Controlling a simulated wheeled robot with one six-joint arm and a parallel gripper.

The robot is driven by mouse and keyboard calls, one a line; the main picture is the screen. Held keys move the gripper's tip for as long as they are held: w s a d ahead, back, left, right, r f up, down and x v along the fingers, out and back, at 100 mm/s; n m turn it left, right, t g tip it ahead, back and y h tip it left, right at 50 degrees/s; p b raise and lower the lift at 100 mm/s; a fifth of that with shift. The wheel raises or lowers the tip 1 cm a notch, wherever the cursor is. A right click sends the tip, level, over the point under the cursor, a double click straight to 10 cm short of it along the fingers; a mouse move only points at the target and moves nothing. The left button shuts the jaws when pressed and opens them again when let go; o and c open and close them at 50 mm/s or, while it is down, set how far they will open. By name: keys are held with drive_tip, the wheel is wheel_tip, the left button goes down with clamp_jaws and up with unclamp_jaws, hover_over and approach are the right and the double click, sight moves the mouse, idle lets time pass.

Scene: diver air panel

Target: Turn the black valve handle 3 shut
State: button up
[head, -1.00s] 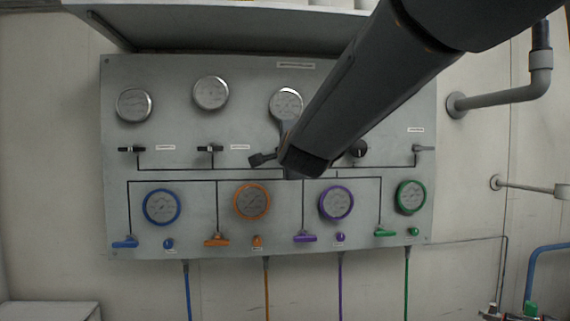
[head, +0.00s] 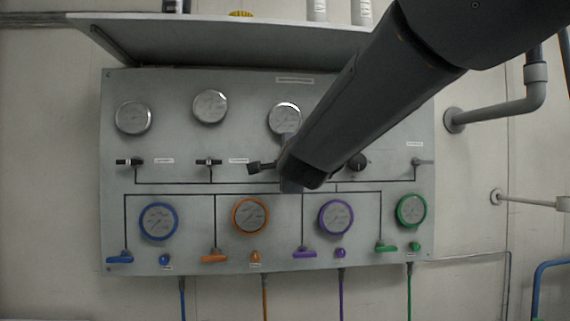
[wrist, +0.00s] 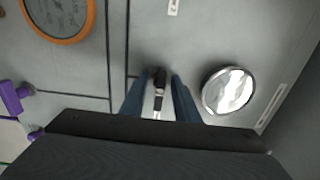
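The black valve handle 3 (wrist: 160,80) shows in the wrist view as a small black bar with a pale part at its near end. It lies lengthwise between the two blue-grey fingers of my gripper (wrist: 161,77), with a gap on each side. The fingers are apart and shut on nothing. In the head view my gripper (head: 290,163) is at the panel, below the third chrome gauge (head: 285,117), and hides this handle.
Two black handles (head: 130,161) (head: 209,161) stand left on the grey panel (head: 180,80), and a black knob (head: 358,162) to the right. Coloured gauges, such as the orange one (head: 250,215), and small coloured handles are below. A shelf (head: 230,35) juts out above.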

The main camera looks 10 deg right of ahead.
drive_tip(key=shift+s, duration=0.1)
drive_tip(key=s, duration=0.7)
drive_tip(key=shift+s+a, duration=0.3)
drive_tip(key=shift+a, duration=0.15)
drive_tip(key=shift+f, duration=0.1)
drive_tip(key=s+a+f+n+g+y, duration=0.15)
drive_tip(key=f+n+g, duration=0.3)
drive_tip(key=f, duration=0.85)
drive_tip(key=s+a+f+n+g+y, duration=0.1)
drive_tip(key=s+f+n+g, duration=0.35)
drive_tip(key=f, duration=0.85)
drive_tip(key=s+d+f+n+g, duration=0.2)
drive_tip(key=s+f+n+g, duration=0.2)
drive_tip(key=s+f, duration=0.6)
drive_tip(key=s+d+f+n+g, duration=0.2)
drive_tip(key=s+f+n+g, duration=0.3)
drive_tip(key=s+f, duration=0.5)
drive_tip(key=shift+n+h, duration=0.35)
drive_tip(key=shift+n, duration=0.25)
